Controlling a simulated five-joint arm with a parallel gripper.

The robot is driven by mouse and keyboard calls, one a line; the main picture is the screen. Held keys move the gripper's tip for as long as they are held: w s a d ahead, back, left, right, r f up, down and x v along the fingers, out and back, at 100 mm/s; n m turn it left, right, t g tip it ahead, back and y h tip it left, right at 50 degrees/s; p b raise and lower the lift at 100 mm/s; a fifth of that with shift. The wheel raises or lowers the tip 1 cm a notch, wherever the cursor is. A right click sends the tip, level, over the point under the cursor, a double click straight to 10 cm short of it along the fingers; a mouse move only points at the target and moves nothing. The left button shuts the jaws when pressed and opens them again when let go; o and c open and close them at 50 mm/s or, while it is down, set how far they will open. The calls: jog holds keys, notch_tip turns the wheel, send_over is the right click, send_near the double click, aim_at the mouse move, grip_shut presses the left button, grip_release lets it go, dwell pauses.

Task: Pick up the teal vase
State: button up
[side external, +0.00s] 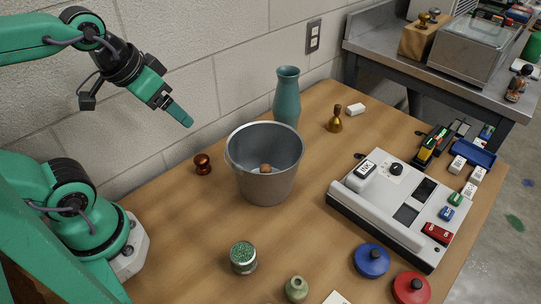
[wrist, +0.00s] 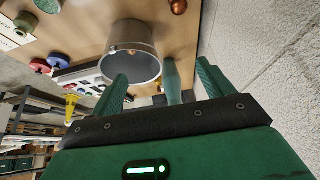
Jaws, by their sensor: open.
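The teal vase (side external: 287,92) stands upright on the wooden table near the wall, just behind a grey metal bucket (side external: 262,187). The bucket hides the vase's lower part from the side. My gripper (side external: 187,121) is in the air to the left of the vase and bucket, close to the wall, pointing down and right. It is apart from the vase. In the wrist view, my gripper (wrist: 162,73) has its two green fingers spread with nothing held. The vase (wrist: 173,83) shows between them in the distance, beside the bucket (wrist: 132,40).
A dark red knob-shaped object (side external: 202,164) sits left of the bucket. A brass bell (side external: 335,120) and white block (side external: 356,109) stand right of the vase. A grey-white console (side external: 385,226) fills the right. A green-topped jar (side external: 243,258) is in front. The wall (side external: 215,80) runs close behind.

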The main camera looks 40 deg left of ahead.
jog(key=w+r+g, duration=0.1)
jog(key=w+r, duration=0.4)
jog(key=w, duration=0.4)
jog(key=n+g, duration=0.2)
jog(key=g, duration=0.3)
send_over(288, 78)
jog(key=w+a, duration=0.2)
jog(key=w, duration=0.1)
notch_tip(288, 78, down, 5)
jog(key=shift+s+f, duration=0.2)
jog(key=shift+f, duration=1.85)
jog(key=shift+s+f, duration=0.15)
jog(key=shift+f, duration=1.9)
jog(key=shift+r, duration=0.1)
jog(key=c, duration=1.6)
jog(key=shift+o, duration=0.2)
jog(key=shift+r, duration=0.15)
